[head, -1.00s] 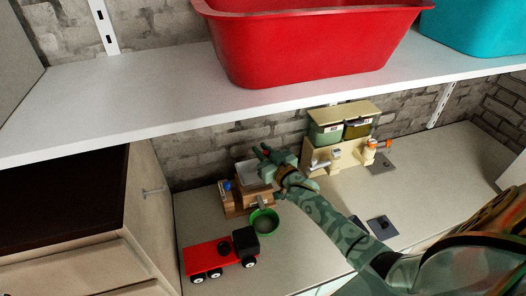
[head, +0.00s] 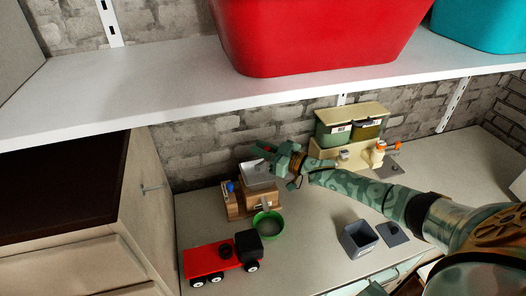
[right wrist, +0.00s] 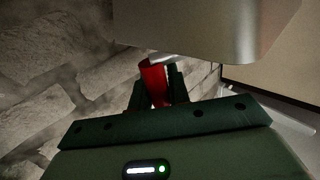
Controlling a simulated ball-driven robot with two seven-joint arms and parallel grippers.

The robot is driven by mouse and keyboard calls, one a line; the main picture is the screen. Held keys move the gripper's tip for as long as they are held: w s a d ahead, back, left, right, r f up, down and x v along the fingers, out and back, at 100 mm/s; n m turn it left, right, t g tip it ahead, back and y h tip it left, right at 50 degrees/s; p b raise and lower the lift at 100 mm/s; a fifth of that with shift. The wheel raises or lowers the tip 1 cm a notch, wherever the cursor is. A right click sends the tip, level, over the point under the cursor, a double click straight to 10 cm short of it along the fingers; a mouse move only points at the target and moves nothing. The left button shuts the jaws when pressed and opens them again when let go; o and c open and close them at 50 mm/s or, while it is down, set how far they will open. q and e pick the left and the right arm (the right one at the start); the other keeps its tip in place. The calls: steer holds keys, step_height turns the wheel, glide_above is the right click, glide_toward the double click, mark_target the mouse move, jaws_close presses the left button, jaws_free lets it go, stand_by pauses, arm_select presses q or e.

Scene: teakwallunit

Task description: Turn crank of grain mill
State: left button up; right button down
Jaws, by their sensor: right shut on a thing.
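The grain mill has a wooden body (head: 235,206) and a grey metal hopper (head: 258,174), and stands on the counter against the brick wall. A green bowl (head: 268,225) sits at its front. My right gripper (head: 264,152) is at the back of the hopper, reaching in from the right. In the right wrist view its dark fingers (right wrist: 153,90) are closed around a red crank handle (right wrist: 152,80), close beside the hopper's metal side (right wrist: 210,30). The rest of the crank is mostly hidden. My left gripper is not in view.
A red and black toy truck (head: 222,258) stands in front of the mill. A beige unit with green bins (head: 335,130) is behind my right arm. A grey open box (head: 358,238) lies to the right. The white shelf (head: 190,92) with a red tub (head: 310,35) hangs above.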

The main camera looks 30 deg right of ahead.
steer(key=c, duration=1.3)
jaws_free()
steer(key=v, duration=1.6)
steer(key=shift+s, duration=0.15)
steer(key=shift+d+f, duration=0.1)
